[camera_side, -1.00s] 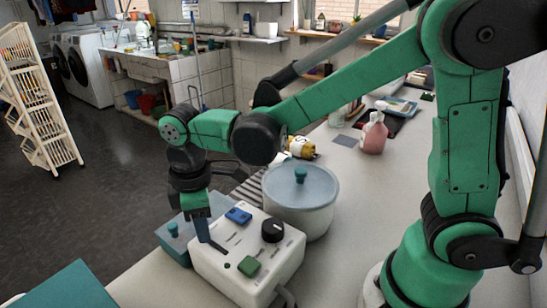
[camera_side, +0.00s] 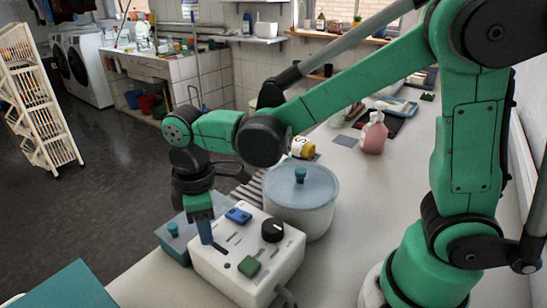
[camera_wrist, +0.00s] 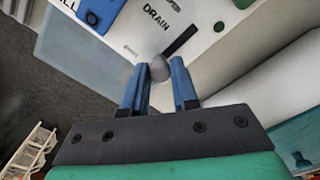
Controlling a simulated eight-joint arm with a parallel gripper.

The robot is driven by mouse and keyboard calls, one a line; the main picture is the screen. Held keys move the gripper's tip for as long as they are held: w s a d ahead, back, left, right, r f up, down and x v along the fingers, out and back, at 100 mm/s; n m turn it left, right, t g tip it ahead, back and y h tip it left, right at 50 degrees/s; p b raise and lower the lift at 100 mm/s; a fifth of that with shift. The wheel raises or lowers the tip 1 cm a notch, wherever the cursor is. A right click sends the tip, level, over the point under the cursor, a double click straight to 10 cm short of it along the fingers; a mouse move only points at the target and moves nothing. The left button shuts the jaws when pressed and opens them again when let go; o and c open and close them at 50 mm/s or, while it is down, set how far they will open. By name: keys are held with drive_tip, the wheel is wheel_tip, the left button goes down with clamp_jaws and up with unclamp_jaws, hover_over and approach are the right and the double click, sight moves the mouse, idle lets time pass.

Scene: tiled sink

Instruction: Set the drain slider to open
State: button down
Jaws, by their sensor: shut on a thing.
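The white control box (camera_side: 245,285) sits on the counter. In the wrist view its panel carries the printed word DRAIN (camera_wrist: 157,19) beside a dark straight slot (camera_wrist: 182,39). The grey drain slider knob (camera_wrist: 159,70) is at the slot's lower-left end in that view. Small print (camera_wrist: 131,50) near that end is too small to read. My gripper (camera_side: 206,239) points down at the box's left part, and its blue fingers are shut on the knob. In the side view the fingers hide the knob.
The box also bears a blue control (camera_side: 238,215), a black dial (camera_side: 273,231) and a green control (camera_side: 249,266). A lidded pot (camera_side: 300,200) stands close behind it. The counter right of the box is clear.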

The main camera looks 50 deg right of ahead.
sight(225, 252)
drive_tip(key=shift+s, duration=2)
drive_tip(key=c, duration=0.7)
unclamp_jaws()
drive_tip(key=shift+r, duration=2.85)
drive_tip(key=d+m+t, duration=0.2)
drive_tip(key=d+m, duration=0.1)
drive_tip(key=d+m+t, duration=0.2)
drive_tip(key=d+m, duration=0.1)
drive_tip(key=d, duration=0.1)
drive_tip(key=d+m+t, duration=0.2)
drive_tip(key=d+m, duration=0.1)
drive_tip(key=m, duration=0.1)
drive_tip(key=shift+s+d+f+t, duration=0.1)
drive_tip(key=shift+d+t, duration=0.05)
drive_tip(key=shift+t, duration=0.15)
drive_tip(key=shift+d+m+t, duration=0.3)
drive_tip(key=shift+d+m, duration=0.05)
drive_tip(key=shift+m, duration=0.05)
